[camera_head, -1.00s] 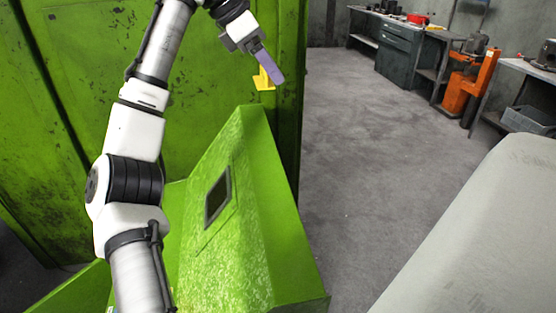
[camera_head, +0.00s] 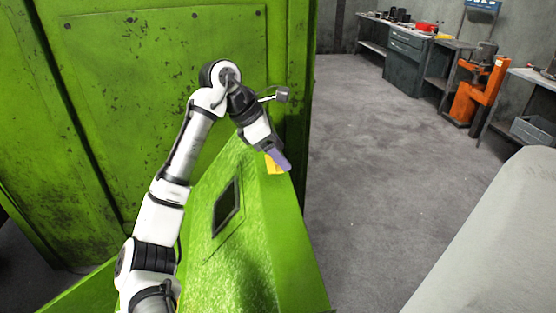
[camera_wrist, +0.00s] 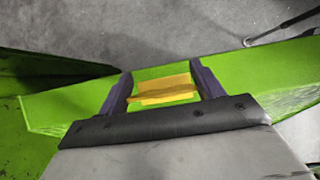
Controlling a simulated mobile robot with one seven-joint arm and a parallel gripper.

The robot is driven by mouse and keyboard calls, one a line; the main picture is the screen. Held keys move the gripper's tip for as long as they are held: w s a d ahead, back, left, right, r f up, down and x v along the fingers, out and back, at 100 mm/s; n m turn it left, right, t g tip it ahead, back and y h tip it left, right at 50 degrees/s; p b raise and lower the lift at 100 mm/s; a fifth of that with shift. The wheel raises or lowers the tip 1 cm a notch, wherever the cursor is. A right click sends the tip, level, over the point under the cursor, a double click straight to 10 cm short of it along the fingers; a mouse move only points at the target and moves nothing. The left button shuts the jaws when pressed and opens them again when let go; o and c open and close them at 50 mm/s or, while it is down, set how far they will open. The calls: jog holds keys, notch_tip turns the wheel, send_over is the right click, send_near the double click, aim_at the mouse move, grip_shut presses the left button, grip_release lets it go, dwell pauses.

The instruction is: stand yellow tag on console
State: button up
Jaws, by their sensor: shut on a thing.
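My gripper (camera_head: 279,160) is over the top of the green console (camera_head: 290,235), near its far end. A yellow tag (camera_head: 273,167) shows beside the purple fingers in the head view, partly hidden by them. In the wrist view the yellow tag (camera_wrist: 165,90) lies between the two purple fingers (camera_wrist: 163,88), which are shut on it. The green top of the console (camera_wrist: 60,105) shows around and beneath the tag. I cannot tell whether the tag touches the console. The console's sloped front carries a dark screen (camera_head: 226,207).
A tall green press wall (camera_head: 150,90) stands behind and left of the console. Grey floor (camera_head: 370,140) lies open to its right. A pale rounded surface (camera_head: 500,230) fills the lower right. Workbenches (camera_head: 405,60) and an orange machine (camera_head: 475,92) stand at the back right.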

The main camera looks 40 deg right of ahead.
jog(key=shift+f, duration=1.75)
jog(key=o, duration=0.9)
jog(key=shift+f, duration=0.1)
jog(key=shift+o, duration=0.2)
jog(key=b+v, duration=0.2)
jog(key=v, duration=1)
